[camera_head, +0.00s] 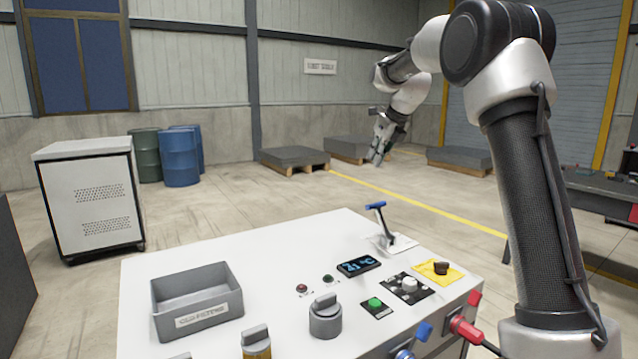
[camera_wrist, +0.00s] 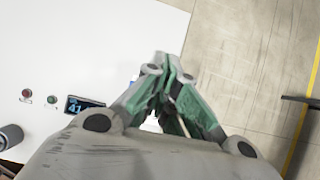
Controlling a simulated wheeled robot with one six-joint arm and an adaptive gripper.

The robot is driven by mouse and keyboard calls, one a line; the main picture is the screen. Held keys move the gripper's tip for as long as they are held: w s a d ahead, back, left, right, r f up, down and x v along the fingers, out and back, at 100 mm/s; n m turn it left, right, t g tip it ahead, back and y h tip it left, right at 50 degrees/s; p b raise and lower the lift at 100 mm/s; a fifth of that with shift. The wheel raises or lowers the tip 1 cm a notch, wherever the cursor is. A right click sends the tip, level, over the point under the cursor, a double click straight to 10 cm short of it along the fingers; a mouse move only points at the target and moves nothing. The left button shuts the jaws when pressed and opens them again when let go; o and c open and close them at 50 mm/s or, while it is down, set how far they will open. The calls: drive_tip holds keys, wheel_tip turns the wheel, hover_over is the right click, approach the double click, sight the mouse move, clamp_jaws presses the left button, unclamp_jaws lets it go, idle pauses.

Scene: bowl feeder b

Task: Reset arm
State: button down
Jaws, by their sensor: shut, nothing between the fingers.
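My gripper (camera_head: 379,155) hangs in the air above and beyond the far edge of the white control table (camera_head: 250,257), with its fingers pointing down. In the wrist view my gripper (camera_wrist: 168,85) is shut, its green-padded fingers together with nothing seen between them. My arm rises at the right of the head view and bends over towards the back. The fingers hide part of the table's edge in the wrist view.
The table carries a grey bin (camera_head: 197,300), a blue-handled lever (camera_head: 380,222), a display (camera_head: 359,265), a grey knob (camera_head: 325,316), and a green button (camera_head: 375,304). A white cabinet (camera_head: 90,195), blue barrel (camera_head: 180,157) and pallets (camera_head: 295,158) stand behind. Open floor lies beyond the table.

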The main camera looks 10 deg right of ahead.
drive_tip(key=s+d+f+n+g, duration=0.15)
drive_tip(key=s+f+n, duration=0.4)
drive_tip(key=n, duration=0.65)
drive_tip(key=s+d+f+n+h, duration=0.1)
drive_tip(key=s+n, duration=1.8)
drive_tip(key=s, duration=2.3)
drive_tip(key=shift+s+d+h, duration=0.35)
drive_tip(key=shift+d+h, duration=0.2)
drive_tip(key=shift+h, duration=0.15)
drive_tip(key=shift+f, duration=0.1)
